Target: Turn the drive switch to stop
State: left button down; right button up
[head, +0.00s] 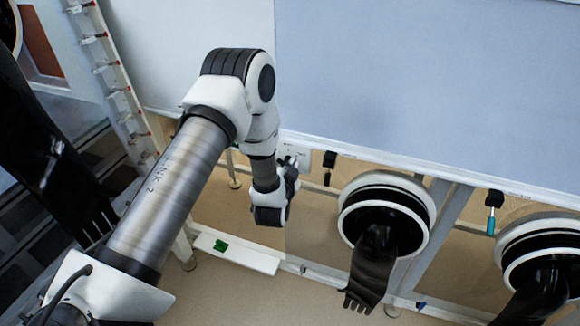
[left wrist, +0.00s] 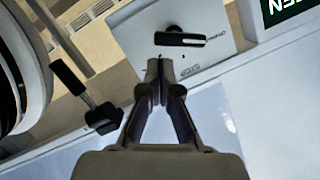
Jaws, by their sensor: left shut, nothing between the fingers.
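The drive switch is a black bar handle (left wrist: 180,39) on a light grey plate (left wrist: 135,40) in the left wrist view. The handle lies level in that picture, with a white line at its right end facing small lettering I cannot read. A label that seems to read STOP is on the plate nearer my gripper. My left gripper (left wrist: 160,72) is shut and empty, its tips in front of the plate and apart from the handle. In the head view my left gripper (head: 291,174) is beside the pale plate (head: 296,151), which it partly hides. My right gripper is not in view.
A black-handled latch (left wrist: 85,95) stands out left of my gripper in the wrist view. In the head view, round glove ports (head: 430,200) with hanging black gloves (head: 368,270) are to the right. A white ledge (head: 262,264) lies below my gripper.

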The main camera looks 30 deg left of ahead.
pick_arm(q)
jog(key=shift+s+a+f, duration=0.1)
jog(key=shift+a+f, duration=0.15)
jog(key=shift+f, duration=0.2)
jog(key=shift+f, duration=0.15)
jog(key=m, duration=0.1)
jog(key=f+m, duration=0.1)
jog(key=m+y, duration=0.1)
jog(key=shift+a+f+m, duration=0.1)
jog(key=shift+f+m, duration=0.15)
jog(key=shift+m, duration=0.15)
jog(key=shift+s+f, duration=0.1)
dwell(0.6)
